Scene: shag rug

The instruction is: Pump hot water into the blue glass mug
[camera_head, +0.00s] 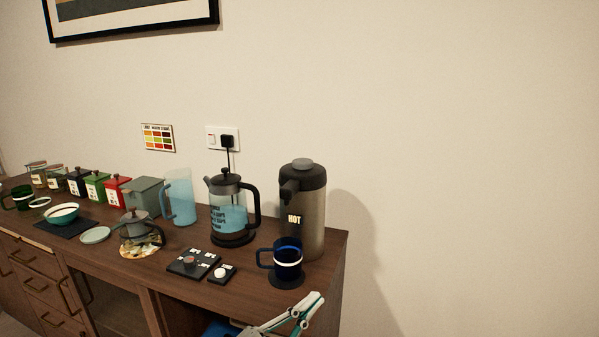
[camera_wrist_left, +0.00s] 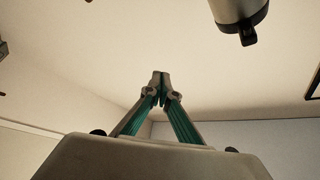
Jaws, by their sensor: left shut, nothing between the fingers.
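The blue glass mug (camera_head: 289,262) stands upright on a dark round coaster (camera_head: 286,281), near the right end of the wooden counter. Its handle points left. The hot water pump flask (camera_head: 312,230), tan metal with a black top and a "HOT" label, stands just behind it. Its black spout (camera_head: 288,190) juts out above the mug, and a grey round button (camera_head: 302,164) tops it. The mug's contents cannot be made out. My left gripper (camera_head: 314,299) is in front of the counter, below and apart from the mug. In the left wrist view its fingers (camera_wrist_left: 160,76) are shut and empty.
A kettle of blue water (camera_head: 231,215), a frosted blue jug (camera_head: 180,198) and a small glass teapot (camera_head: 138,228) stand left of the flask. A black switch panel (camera_head: 193,263) lies in front. Canisters crowd the back left. The wall right of the counter is clear.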

